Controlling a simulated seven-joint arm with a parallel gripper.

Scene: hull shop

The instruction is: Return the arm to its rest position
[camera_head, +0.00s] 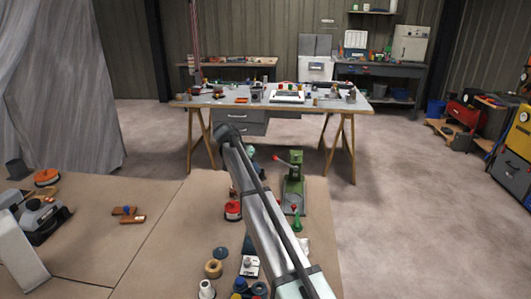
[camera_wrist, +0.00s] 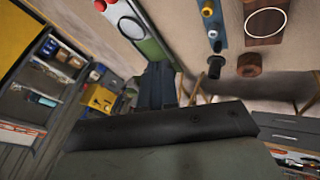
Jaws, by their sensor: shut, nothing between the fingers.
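My arm (camera_head: 262,210) crosses the head view from the bottom right up over the bench to the middle. I cannot make out the gripper's fingers in the head view. In the wrist view my gripper (camera_wrist: 157,85) shows as dark fingers close together beyond a dark crossbar. It is shut with nothing between the fingers. The fingers point into open space towards the far side of the room, beside a green and white object (camera_wrist: 140,25) with red knobs.
The brown bench top (camera_head: 110,240) holds a green press (camera_head: 294,185) with a red-tipped lever just right of my arm. A red round tin (camera_head: 233,211) and a tan ring (camera_head: 213,268) stand left of it.

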